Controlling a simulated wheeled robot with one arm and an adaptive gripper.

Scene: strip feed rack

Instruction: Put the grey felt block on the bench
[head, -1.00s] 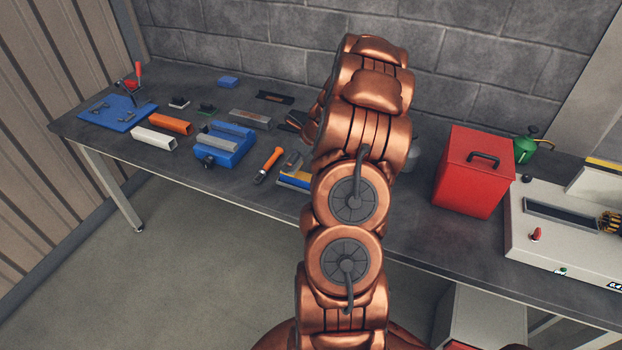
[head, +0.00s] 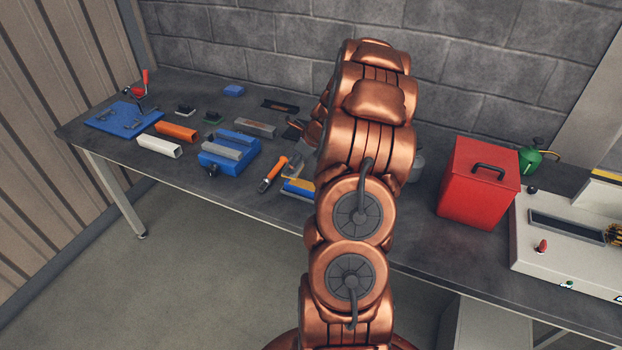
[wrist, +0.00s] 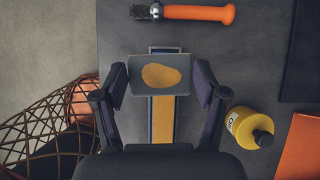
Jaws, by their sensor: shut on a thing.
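In the wrist view a grey block (wrist: 137,86) with an orange-yellow patch on its face sits between the two dark fingers of my gripper (wrist: 161,78). The fingers are shut on its left and right sides. Below it in that view is a blue strip-shaped piece with a yellow middle (wrist: 162,120), partly covered by the block; I cannot tell whether they touch. This piece also shows in the head view (head: 298,187), beside my arm. The bench (head: 235,187) is dark grey. In the head view my arm hides most of the gripper and the block.
An orange-handled tool (head: 273,174) lies left of the strip piece. A blue holder (head: 230,155), white bar (head: 159,146) and orange bar (head: 176,131) lie further left. A yellow bottle (wrist: 249,127) is close to the right finger. A red box (head: 478,185) stands right of my arm.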

